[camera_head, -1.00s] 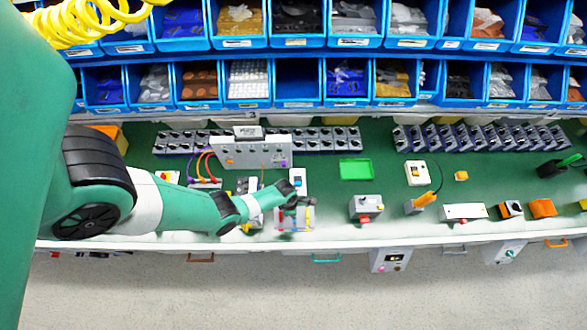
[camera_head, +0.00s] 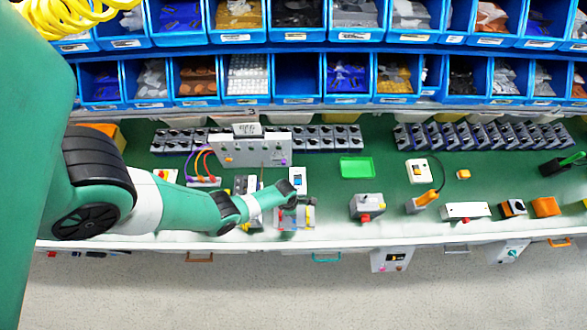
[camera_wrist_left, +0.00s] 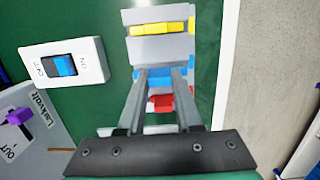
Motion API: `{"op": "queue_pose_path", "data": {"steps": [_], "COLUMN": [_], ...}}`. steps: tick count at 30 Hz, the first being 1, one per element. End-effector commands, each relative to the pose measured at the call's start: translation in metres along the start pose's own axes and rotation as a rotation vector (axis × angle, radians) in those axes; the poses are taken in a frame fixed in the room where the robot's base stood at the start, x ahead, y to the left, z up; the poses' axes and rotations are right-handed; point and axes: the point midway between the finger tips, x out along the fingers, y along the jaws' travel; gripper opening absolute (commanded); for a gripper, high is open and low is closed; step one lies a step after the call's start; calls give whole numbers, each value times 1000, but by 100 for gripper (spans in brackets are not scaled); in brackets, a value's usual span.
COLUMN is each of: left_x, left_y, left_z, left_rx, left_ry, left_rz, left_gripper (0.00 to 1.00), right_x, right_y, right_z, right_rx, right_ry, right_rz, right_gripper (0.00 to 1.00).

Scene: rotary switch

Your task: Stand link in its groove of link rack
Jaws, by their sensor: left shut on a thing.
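The link rack (camera_wrist_left: 160,48) is a grey block with cross grooves on the green bench top; it also shows in the head view (camera_head: 304,222), partly behind my gripper. A yellow link (camera_wrist_left: 158,29) lies across its far part. My left gripper (camera_wrist_left: 161,72) is over the rack and is shut on a blue link (camera_wrist_left: 160,75) that lies crosswise between the fingertips. A red piece (camera_wrist_left: 161,103) shows between the fingers, nearer the wrist. Whether the blue link is seated in a groove cannot be told. The gripper is small in the head view (camera_head: 293,206). My right gripper is out of view.
A white rocker switch (camera_wrist_left: 64,64) stands beside the rack. A grey panel box (camera_head: 249,151) with cables is behind, and a grey box with a red button (camera_head: 367,207) is to the right. The bench's front edge (camera_head: 340,242) is close to the rack. Blue bins line the back.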

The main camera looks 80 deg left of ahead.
Motion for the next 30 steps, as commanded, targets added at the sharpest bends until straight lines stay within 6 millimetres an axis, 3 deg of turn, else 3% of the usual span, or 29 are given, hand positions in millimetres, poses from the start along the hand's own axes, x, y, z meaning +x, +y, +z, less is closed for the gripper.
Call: {"op": "queue_pose_path", "data": {"steps": [28, 29, 30], "left_x": [26, 26, 25], "left_y": [0, 0, 0], "left_z": [-3, -3, -3], "left_rx": [0, 0, 0], "left_ry": [0, 0, 0], "left_rz": [0, 0, 0], "left_gripper": [0, 35, 42], "right_x": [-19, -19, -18], "right_y": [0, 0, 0], "right_z": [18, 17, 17], "right_rx": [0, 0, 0], "right_ry": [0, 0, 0], "right_rz": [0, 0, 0], "right_gripper": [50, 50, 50]}}
